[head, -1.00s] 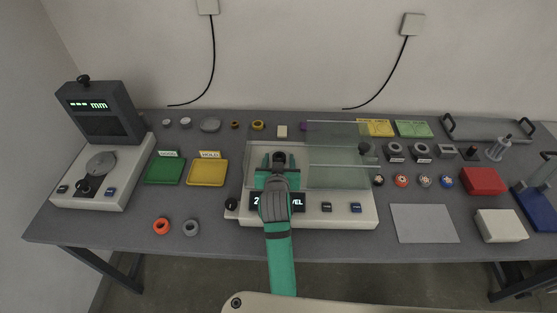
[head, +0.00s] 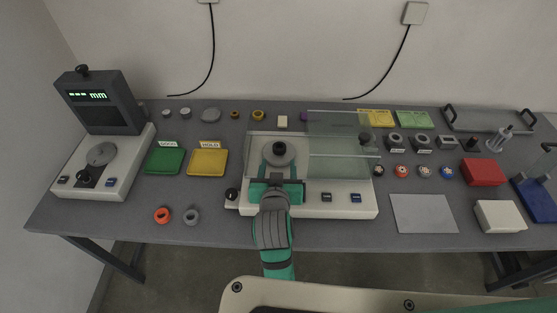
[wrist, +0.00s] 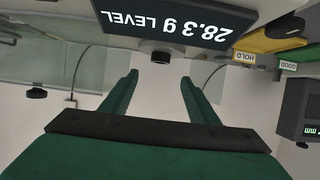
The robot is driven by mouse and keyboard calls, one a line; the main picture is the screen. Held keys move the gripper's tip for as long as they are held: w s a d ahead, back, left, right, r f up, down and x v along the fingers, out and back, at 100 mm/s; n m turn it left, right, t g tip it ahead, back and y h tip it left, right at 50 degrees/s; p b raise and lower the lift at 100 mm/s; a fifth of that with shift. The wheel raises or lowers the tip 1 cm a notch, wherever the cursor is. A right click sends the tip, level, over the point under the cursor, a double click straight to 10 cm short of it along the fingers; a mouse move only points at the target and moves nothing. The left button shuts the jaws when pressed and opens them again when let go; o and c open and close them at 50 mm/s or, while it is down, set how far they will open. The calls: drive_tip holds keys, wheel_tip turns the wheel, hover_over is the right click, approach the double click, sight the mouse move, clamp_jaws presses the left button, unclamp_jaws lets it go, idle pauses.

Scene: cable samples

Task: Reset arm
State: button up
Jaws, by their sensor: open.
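My gripper (head: 278,176) is over the front part of the balance (head: 345,212), its fingers pointing at the back of the table. It is open; in the wrist view its two green fingers (wrist: 158,88) stand apart with nothing between them. A small dark round piece (head: 279,148) sits on the balance's grey round pan (head: 268,157), just beyond the fingers and apart from them. My arm hides the balance's display in the head view. In the wrist view the display (wrist: 180,22) shows upside down and reads 28.3 g LEVEL.
A clear glass cover (head: 338,158) stands over the balance's right side, close to my gripper. Green (head: 165,161) and yellow (head: 207,162) trays lie left. An orange ring (head: 162,215) and grey ring (head: 192,216) lie at the front left.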

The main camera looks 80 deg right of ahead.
drive_tip(key=shift+a+r, duration=0.15)
drive_tip(key=shift+a, duration=0.15)
idle(0.5)
